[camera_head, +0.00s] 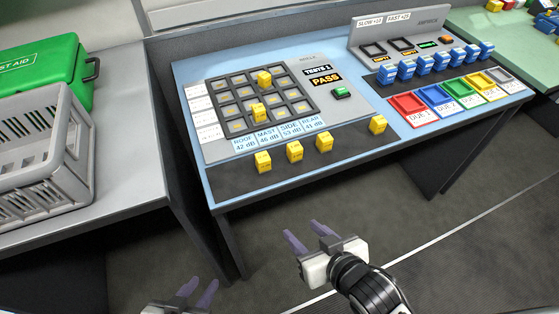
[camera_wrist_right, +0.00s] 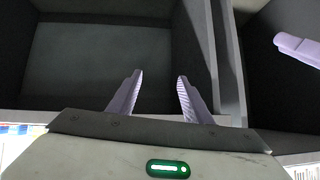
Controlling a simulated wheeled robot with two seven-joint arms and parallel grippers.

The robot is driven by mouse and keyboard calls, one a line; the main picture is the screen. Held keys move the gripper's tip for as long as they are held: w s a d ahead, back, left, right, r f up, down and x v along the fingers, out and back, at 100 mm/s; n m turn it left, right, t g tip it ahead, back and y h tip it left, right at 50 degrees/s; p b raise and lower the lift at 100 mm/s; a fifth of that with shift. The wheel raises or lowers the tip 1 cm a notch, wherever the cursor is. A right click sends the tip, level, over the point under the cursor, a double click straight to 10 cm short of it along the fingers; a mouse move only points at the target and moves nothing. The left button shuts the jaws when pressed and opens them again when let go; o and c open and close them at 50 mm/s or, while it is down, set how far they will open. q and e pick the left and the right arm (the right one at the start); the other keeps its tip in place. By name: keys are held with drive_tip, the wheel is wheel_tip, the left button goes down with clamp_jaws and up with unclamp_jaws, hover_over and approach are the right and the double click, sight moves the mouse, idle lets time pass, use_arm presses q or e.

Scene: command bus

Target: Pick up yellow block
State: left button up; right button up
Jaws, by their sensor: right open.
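Several yellow blocks stand on the blue-edged desk (camera_head: 190,72) in the head view. Two are in the dark grid (camera_head: 238,97): an upper block (camera_head: 264,78) and a lower block (camera_head: 258,111). On the dark front strip stand a left block (camera_head: 263,162), a second block (camera_head: 294,152), a third block (camera_head: 324,142) and a right block (camera_head: 377,125). My right gripper (camera_head: 303,235) is open and empty, in front of the desk and apart from the blocks; its fingers also show in the wrist view (camera_wrist_right: 160,78). My left gripper (camera_head: 200,286) is open and empty at the bottom edge.
A row of blue blocks (camera_head: 427,63) stands behind coloured trays (camera_head: 441,99) at the desk's right. A green button (camera_head: 340,92) sits beside the grid. A grey crate (camera_head: 45,160) and green first aid box (camera_head: 45,72) are on the left counter. Floor in front is clear.

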drive_tip(key=shift+n+t, duration=0.5)
drive_tip(key=shift+t, duration=0.1)
drive_tip(key=w+a+r, duration=0.1)
drive_tip(key=r, duration=0.1)
drive_tip(key=w+a+r, duration=0.1)
drive_tip(key=a+r, duration=0.1)
drive_tip(key=r, duration=0.1)
drive_tip(key=w+a+r+b, duration=0.1)
drive_tip(key=w+r, duration=0.1)
drive_tip(key=shift+a+r, duration=0.3)
drive_tip(key=t, duration=0.2)
approach(265, 163)
drive_tip(key=w+f, duration=0.1)
drive_tip(key=f, duration=0.1)
drive_tip(key=r, duration=0.1)
drive_tip(key=shift+m, duration=0.3)
drive_tip(key=x, duration=1)
drive_tip(key=shift+w+a+r+b, duration=0.2)
drive_tip(key=shift+w+a+b, duration=0.05)
drive_tip(key=shift+b, duration=0.05)
drive_tip(key=c, duration=1.1)
drive_tip(key=shift+c, duration=0.2)
